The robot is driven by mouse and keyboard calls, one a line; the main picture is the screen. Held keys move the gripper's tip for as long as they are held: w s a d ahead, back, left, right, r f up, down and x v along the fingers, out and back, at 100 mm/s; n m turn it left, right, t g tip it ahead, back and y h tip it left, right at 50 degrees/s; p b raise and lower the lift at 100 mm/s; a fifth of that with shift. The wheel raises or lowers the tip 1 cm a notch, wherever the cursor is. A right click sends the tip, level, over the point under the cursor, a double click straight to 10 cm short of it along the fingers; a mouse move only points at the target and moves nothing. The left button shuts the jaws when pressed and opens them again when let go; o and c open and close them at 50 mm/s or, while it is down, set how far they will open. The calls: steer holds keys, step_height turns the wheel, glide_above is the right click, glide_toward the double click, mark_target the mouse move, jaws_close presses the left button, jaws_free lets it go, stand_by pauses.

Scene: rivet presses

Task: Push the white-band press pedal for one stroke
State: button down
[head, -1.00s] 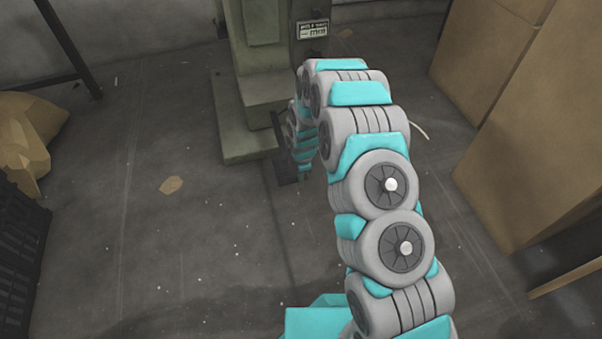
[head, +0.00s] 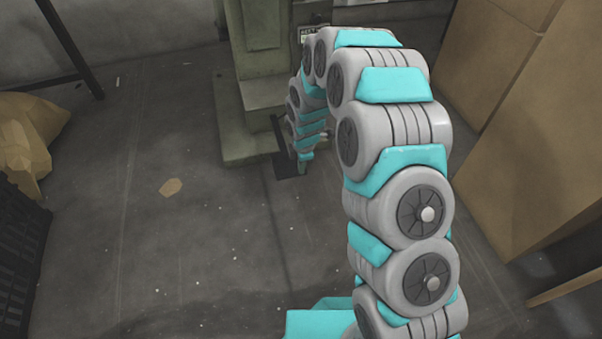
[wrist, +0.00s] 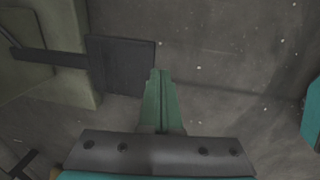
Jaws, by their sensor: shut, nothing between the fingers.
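The grey-green press (head: 258,95) stands at the top centre of the head view. No white band shows on its visible part. Its dark foot pedal (head: 283,167) sticks out low at the press's right front, partly behind my arm. In the wrist view the pedal is a flat dark plate (wrist: 122,66) on a bar coming from the left. My gripper (wrist: 156,73) is shut and empty, its green fingers pointing up the picture. The fingertips overlap the pedal plate's right edge in this view. I cannot tell whether they touch it. In the head view the fingers are not clear.
Tall cardboard boxes (head: 530,130) stand on the right. A crumpled tan sack (head: 28,140) and a black crate (head: 18,265) are on the left. A small tan scrap (head: 171,187) lies on the floor. The floor left of my arm is mostly clear.

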steer(key=shift+s+r, duration=0.15)
steer(key=shift+r, duration=0.65)
steer(key=shift+s+r, duration=0.1)
steer(key=shift+r, duration=0.65)
stand_by(0.6)
steer(key=s+d+r+m+g+p, duration=0.1)
steer(key=s+d+r+m, duration=0.3)
steer(key=r, duration=0.3)
steer(key=s+d+r+m+p, duration=0.2)
steer(key=s+d+r+m, duration=0.1)
steer(key=s+r, duration=0.45)
steer(key=s+d+r+m+g+p, duration=0.1)
steer(key=s+d+r+m, duration=0.3)
steer(key=r, duration=0.4)
steer(key=s+d+r+m+p, duration=0.2)
steer(key=s+r+m, duration=0.3)
steer(key=s, duration=0.7)
steer(key=s+d+r+m+g+p, duration=0.1)
steer(key=s+r+m, duration=0.4)
steer(key=s, duration=0.6)
steer(key=shift+s+d+g+p, duration=0.3)
steer(key=shift+s+d+p, duration=0.1)
steer(key=shift+d, duration=0.3)
steer(key=c, duration=1.6)
jaws_free()
steer(key=shift+w, duration=0.1)
